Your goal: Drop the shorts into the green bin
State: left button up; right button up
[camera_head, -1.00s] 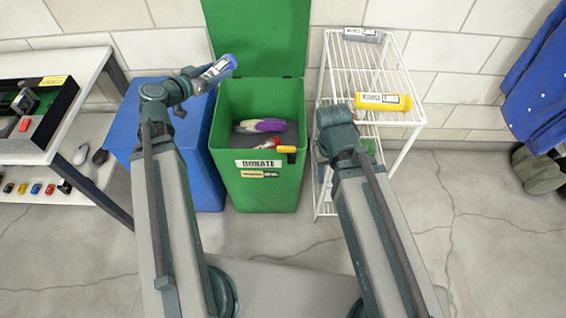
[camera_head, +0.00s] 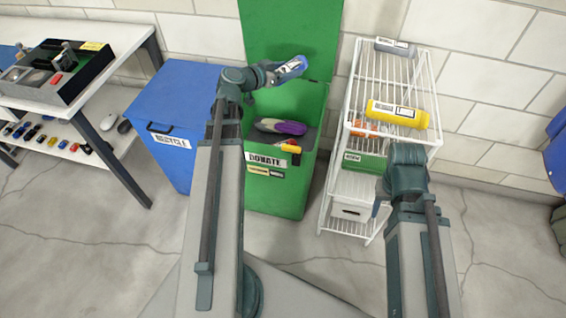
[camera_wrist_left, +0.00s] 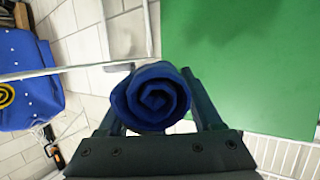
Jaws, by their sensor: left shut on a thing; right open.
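My left gripper (camera_head: 268,74) is shut on a rolled blue cloth, the shorts (camera_head: 291,68), with a white label. In the left wrist view the shorts (camera_wrist_left: 152,97) show as a blue spiral roll end between the fingers. The green bin (camera_head: 275,200), marked DONATE, stands open with its lid (camera_head: 290,35) raised. In the head view the shorts appear above the bin's opening, in front of the lid; their exact height is unclear. My right gripper (camera_head: 381,195) is mostly hidden behind its wrist, low in front of the wire rack.
A blue RECYCLE bin (camera_head: 170,135) stands left of the green bin. A purple-grey roll (camera_head: 280,127) lies inside the green bin. A white wire rack (camera_head: 333,190) at the right holds a yellow roll (camera_head: 396,114) and a grey roll (camera_head: 395,46). A workbench (camera_head: 125,50) stands at the left.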

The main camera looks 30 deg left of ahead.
pick_arm(q)
jog(key=w+a+f+n+y+b, duration=0.1)
jog(key=w+a+f+y+b, duration=0.1)
jog(key=w+a+f+b, duration=0.2)
jog(key=a+f+b, duration=0.1)
jog(key=a+f, duration=0.2)
jog(key=shift+a, duration=0.4)
pick_arm(e)
notch_tip(320, 180, down, 7)
pick_arm(q)
notch_tip(320, 180, down, 6)
jog(key=b, duration=0.6)
pick_arm(e)
notch_tip(320, 180, down, 6)
jog(key=shift+d+r, duration=0.1)
pick_arm(q)
jog(key=shift+r, duration=0.1)
jog(key=o, duration=1.6)
jog(key=shift+c, duration=0.2)
jog(key=shift+s, duration=0.1)
